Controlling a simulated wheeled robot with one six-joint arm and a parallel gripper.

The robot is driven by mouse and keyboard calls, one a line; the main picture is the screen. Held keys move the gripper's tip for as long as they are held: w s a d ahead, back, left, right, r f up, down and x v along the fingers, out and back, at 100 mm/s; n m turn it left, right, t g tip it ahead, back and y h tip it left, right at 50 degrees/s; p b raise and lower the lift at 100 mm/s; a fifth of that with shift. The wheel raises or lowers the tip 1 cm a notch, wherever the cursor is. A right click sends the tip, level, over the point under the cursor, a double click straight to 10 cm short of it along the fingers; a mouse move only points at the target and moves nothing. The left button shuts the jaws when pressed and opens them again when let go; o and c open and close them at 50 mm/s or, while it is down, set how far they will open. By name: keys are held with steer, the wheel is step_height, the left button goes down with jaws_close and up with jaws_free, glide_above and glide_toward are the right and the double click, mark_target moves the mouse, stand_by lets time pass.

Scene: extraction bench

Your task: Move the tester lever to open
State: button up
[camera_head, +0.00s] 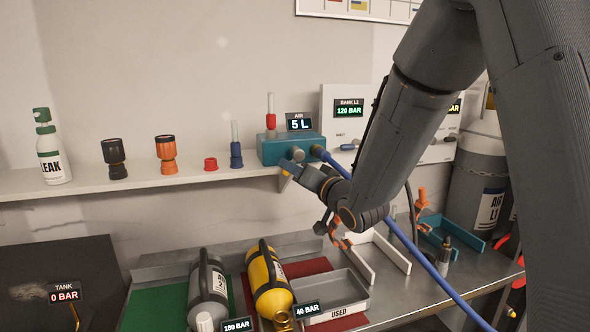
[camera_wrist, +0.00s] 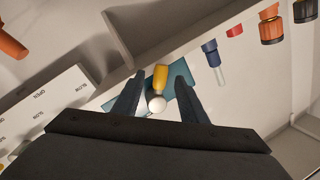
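The tester is a teal box (camera_head: 285,147) on the wall shelf, with an "AIR 5 L" display (camera_head: 299,123) on top. In the wrist view part of the teal box (camera_wrist: 178,92) shows behind a yellow lever (camera_wrist: 160,76) with a pale round end (camera_wrist: 156,104). My gripper (camera_head: 292,170) is at the front of the tester, below its grey knob. In the wrist view my gripper (camera_wrist: 157,80) is open, with one finger on each side of the lever and visible gaps to both. In the head view the lever is mostly hidden by my gripper.
A blue hose (camera_head: 420,255) runs from the tester down across the bench. A white panel (camera_head: 345,108) reading "BANK L1 120 BAR" stands to the right. Fittings and a LEAK bottle (camera_head: 53,150) stand left on the shelf. Grey (camera_head: 208,285) and yellow cylinders (camera_head: 268,280) lie on the bench below.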

steer(key=shift+c, duration=0.5)
jaws_close()
steer(key=shift+w+d+f+n+g+h+b, duration=0.15)
steer(key=shift+d+n+h+b, duration=0.2)
steer(key=shift+n, duration=0.75)
steer(key=shift+w+d+n+g+h+b, duration=0.15)
steer(key=shift+d+n, duration=0.25)
steer(key=shift+n, duration=0.7)
steer(key=shift+w+d+f+n+g+h+b, duration=0.1)
steer(key=shift+d+n+g+h+b, duration=0.2)
steer(key=shift+n, duration=0.8)
steer(key=shift+d, duration=0.15)
steer(key=shift+o, duration=0.5)
jaws_free()
